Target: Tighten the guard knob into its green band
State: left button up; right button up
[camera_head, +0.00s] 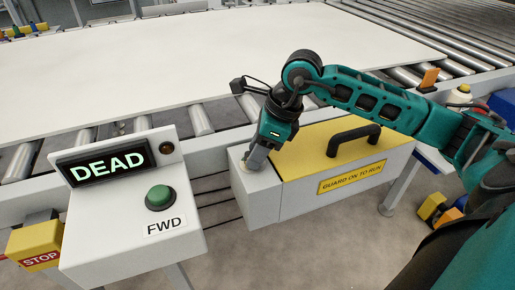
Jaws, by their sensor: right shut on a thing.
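The guard is a box with a yellow lid (310,150), a black handle (353,138) and a "GUARD ON TO RUN" label (352,177). A white block (262,195) stands at its left end. My right gripper (254,162) points down onto the top of this block and is shut on what I take to be the guard knob, which the fingers mostly hide. I cannot make out the green band or the knob's position against it. My left gripper is not in view.
A console (130,215) at the left has a display (106,163) reading "DEAD", a green FWD button (159,197) and a yellow STOP box (36,250). A large white panel (200,50) lies on the conveyor rollers (202,120) behind.

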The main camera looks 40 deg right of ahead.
jog(key=shift+m, duration=0.4)
jog(key=m+b, duration=0.1)
jog(key=m+t+h, duration=0.1)
jog(key=m, duration=0.1)
jog(key=shift+s+a+m+b, duration=0.1)
jog(key=shift+a+m+b, duration=0.1)
jog(key=shift+m+b, duration=0.15)
jog(key=shift+a+m+t+h+b, duration=0.15)
jog(key=shift+m+h+b, duration=0.3)
jog(key=shift+m, duration=0.65)
jog(key=shift+a+m+t+h+b, duration=0.15)
jog(key=shift+m+h, duration=0.5)
jog(key=shift+m, duration=0.4)
jog(key=shift+d, duration=0.15)
jog(key=o, duration=1.1)
jog(key=shift+s, duration=0.1)
jog(key=shift+c, duration=0.2)
jog(key=p+v, duration=0.3)
jog(key=v, duration=1)
